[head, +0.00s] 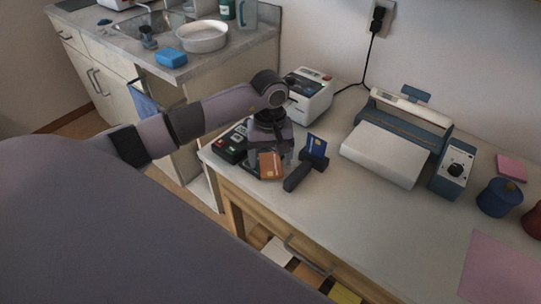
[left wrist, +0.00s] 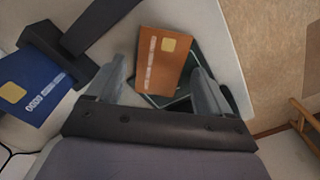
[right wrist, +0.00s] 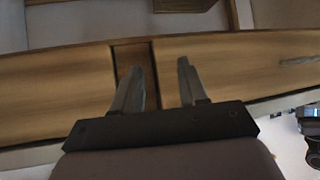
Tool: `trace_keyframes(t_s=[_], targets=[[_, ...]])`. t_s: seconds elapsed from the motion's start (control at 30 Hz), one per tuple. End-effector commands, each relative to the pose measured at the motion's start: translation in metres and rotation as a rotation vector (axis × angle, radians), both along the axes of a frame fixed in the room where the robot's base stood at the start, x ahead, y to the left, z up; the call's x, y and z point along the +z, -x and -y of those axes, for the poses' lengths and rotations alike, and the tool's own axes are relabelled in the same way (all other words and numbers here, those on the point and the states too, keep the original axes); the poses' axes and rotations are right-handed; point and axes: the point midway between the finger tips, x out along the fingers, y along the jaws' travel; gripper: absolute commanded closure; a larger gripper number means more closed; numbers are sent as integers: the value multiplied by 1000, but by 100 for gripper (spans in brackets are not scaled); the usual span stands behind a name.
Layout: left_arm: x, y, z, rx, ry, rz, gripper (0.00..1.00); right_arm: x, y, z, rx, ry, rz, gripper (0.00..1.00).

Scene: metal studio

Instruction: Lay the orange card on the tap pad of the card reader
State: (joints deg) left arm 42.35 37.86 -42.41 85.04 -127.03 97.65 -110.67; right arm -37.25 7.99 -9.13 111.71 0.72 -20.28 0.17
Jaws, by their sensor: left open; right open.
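The orange card (head: 270,166) lies over a dark pad beside the black card reader (head: 232,143). In the left wrist view the orange card (left wrist: 162,62) is between my open fingers, with the dark pad (left wrist: 182,94) showing under its lower and right edges. The card's top end reaches past the pad. I cannot tell whether the card lies fully flat on it. My left gripper (head: 272,152) is open right above the card and hides part of the reader. My right gripper (right wrist: 156,78) is open and empty, facing a wooden drawer front.
A blue card (head: 316,146) stands in a black holder (head: 298,176) just right of the orange card. A white printer-like machine (head: 306,95) is behind, and a laminator-like device (head: 385,150) stands to the right. The table front between holder and pink sheet (head: 502,270) is clear.

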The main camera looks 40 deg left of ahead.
Motion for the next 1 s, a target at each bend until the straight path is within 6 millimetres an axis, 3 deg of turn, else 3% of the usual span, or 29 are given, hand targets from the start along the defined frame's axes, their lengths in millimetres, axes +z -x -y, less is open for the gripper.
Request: trace_keyframes(t_s=[0.17,0.4,0.6,1.0], targets=[[26,-1,0,-1,-1,6,19,0,0,0,0,0,1,57],[79,-1,-1,0,-2,5,19,-6,0,0,0,0,1,57],[110,0,0,0,0,4,19,-8,0,0,0,0,0,57],[122,1,-1,0,1,-1,19,-8,0,0,0,0,0,57]])
